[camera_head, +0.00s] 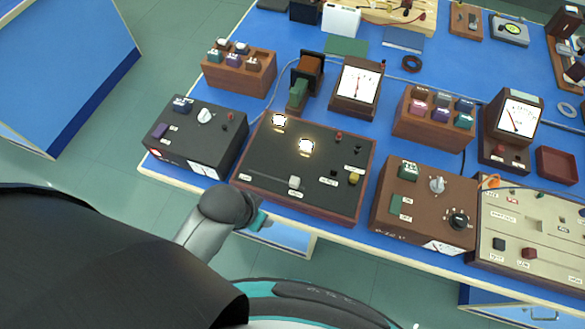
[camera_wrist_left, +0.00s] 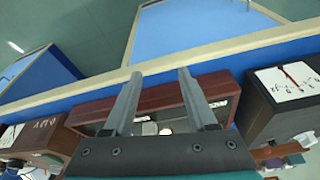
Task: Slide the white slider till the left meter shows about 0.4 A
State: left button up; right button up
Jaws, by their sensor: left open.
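The white slider (camera_head: 294,182) sits near the front edge of the dark wood-framed board (camera_head: 335,205), around the middle of its width. Two glowing lamps stand behind it on the board. The left meter (camera_head: 360,83) stands behind the board; its needle points roughly upward near mid-scale, and its figures are too small to read. In the left wrist view my left gripper (camera_wrist_left: 158,75) is open and empty above the board's front frame. Small pale pieces show between the finger bases; I cannot tell which is the slider. In the head view its fingers are hidden. My right gripper is out of view.
A black box (camera_head: 190,140) stands left of the board, a brown box (camera_head: 420,205) with knobs right of it. A second meter (camera_head: 520,115) stands farther right. A wooden block (camera_head: 238,72) with coloured plugs is behind left. Beyond the table's front edge is floor.

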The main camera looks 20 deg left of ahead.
pick_arm(q)
notch_tip(320, 180, up, 9)
jog(key=w+d+m+h+p, duration=0.1)
jog(key=w+d+m+p, duration=0.1)
jog(key=w+d+m, duration=0.1)
notch_tip(320, 180, up, 6)
jog(key=f+m+g+h, duration=0.1)
jog(key=m+g+h, duration=0.15)
jog(key=m, duration=0.75)
send_over(293, 180)
jog(key=s+a, duration=0.1)
jog(key=s, duration=0.1)
jog(key=w+a+r+m, duration=0.2)
jog(key=a+r+m, duration=0.1)
jog(key=a, duration=0.2)
jog(key=shift+g, duration=0.45)
jog(key=b+x, duration=0.1)
jog(key=x, duration=1.4)
jog(key=shift+w+d+f, duration=0.15)
jog(key=shift+d+f, duration=0.05)
jog(key=shift+f, duration=0.05)
grip_shut()
